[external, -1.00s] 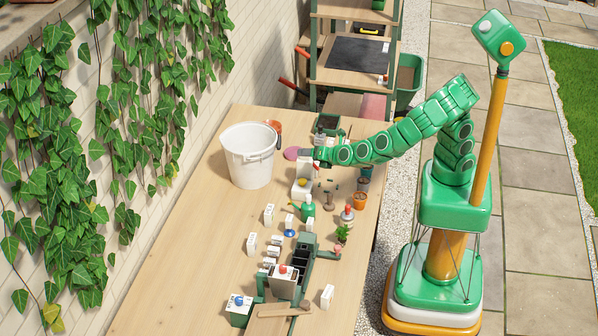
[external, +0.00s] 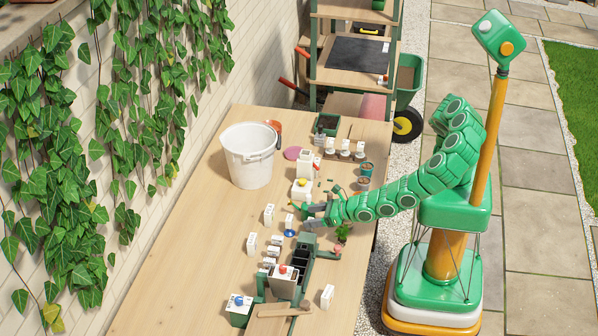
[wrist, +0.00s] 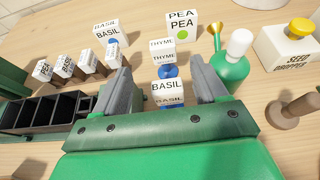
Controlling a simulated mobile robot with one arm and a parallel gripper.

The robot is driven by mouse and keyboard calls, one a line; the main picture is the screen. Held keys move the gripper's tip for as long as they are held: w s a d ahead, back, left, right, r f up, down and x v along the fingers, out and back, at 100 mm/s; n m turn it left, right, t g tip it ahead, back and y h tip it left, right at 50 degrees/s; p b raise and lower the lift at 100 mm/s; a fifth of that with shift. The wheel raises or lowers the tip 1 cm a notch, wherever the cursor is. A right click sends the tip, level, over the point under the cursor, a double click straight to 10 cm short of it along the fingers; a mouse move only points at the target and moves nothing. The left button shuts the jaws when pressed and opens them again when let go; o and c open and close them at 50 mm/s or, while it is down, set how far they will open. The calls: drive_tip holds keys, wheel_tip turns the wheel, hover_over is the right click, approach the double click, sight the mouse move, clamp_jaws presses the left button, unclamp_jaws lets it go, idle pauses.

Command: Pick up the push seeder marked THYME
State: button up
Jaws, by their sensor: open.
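The push seeder marked THYME (wrist: 163,56) is a small white block with a blue round part at its foot. In the wrist view it stands upright beyond my fingertips, between their lines. It also shows in the external view (external: 289,220), left of my gripper (external: 306,214). My gripper (wrist: 162,76) is open and low over the table, with nothing held. A similar white block marked BASIL (wrist: 168,90), also with blue at its foot, is nearer, between the fingers in the picture. Its lower part is hidden by my gripper. I cannot tell whether a finger touches it.
White boxes marked PEA (wrist: 182,25) and BASIL (wrist: 109,34) stand beyond. A dark compartment tray (wrist: 48,113) lies left. Bare table (external: 205,225) is at the left.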

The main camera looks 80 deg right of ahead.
sight(292, 218)
drive_tip(key=shift+d+x, duration=0.2)
drive_tip(key=shift+x, duration=3.25)
drive_tip(key=shift+c, duration=0.4)
drive_tip(key=c, duration=1.1)
drive_tip(key=shift+r, duration=0.2)
